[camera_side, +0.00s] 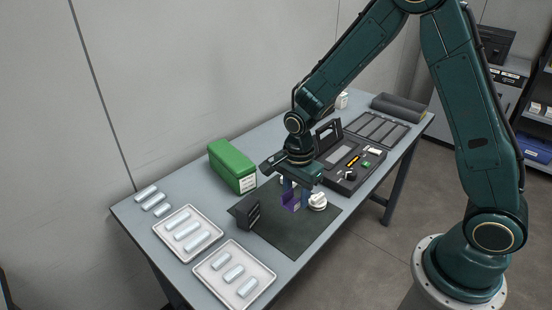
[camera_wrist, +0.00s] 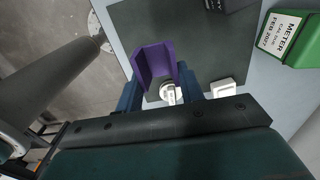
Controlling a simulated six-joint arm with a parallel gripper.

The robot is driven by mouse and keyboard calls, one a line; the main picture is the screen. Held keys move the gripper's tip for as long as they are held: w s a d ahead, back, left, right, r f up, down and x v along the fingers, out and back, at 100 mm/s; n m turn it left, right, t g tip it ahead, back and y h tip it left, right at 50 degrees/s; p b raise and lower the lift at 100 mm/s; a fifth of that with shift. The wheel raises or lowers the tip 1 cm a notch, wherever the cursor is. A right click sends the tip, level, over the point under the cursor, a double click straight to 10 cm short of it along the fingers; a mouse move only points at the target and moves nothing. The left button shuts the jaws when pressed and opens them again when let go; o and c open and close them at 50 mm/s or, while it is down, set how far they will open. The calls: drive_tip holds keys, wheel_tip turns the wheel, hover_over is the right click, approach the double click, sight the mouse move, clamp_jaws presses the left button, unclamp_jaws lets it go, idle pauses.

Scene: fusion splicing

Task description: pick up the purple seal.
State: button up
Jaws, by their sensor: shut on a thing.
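The purple seal (camera_wrist: 152,62) is an angled, channel-like piece with upright walls. It sits between the two blue fingers of my gripper (camera_wrist: 160,76) in the wrist view. In the side view the purple seal (camera_side: 290,203) shows below my gripper (camera_side: 294,190), over the dark mat (camera_side: 282,243). My gripper points down and is shut on the seal. I cannot tell whether the seal touches the mat or hangs just above it.
A white round part (camera_side: 318,202) is close to the right of the gripper. A dark upright block (camera_side: 247,211) stands on the mat's left side. A green box (camera_side: 232,166) is behind. Two trays of pale cylinders (camera_side: 189,252) lie front left; an open black case (camera_side: 352,172) lies right.

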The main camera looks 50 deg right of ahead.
wheel_tip(320, 180, up, 11)
idle(0.4)
idle(0.5)
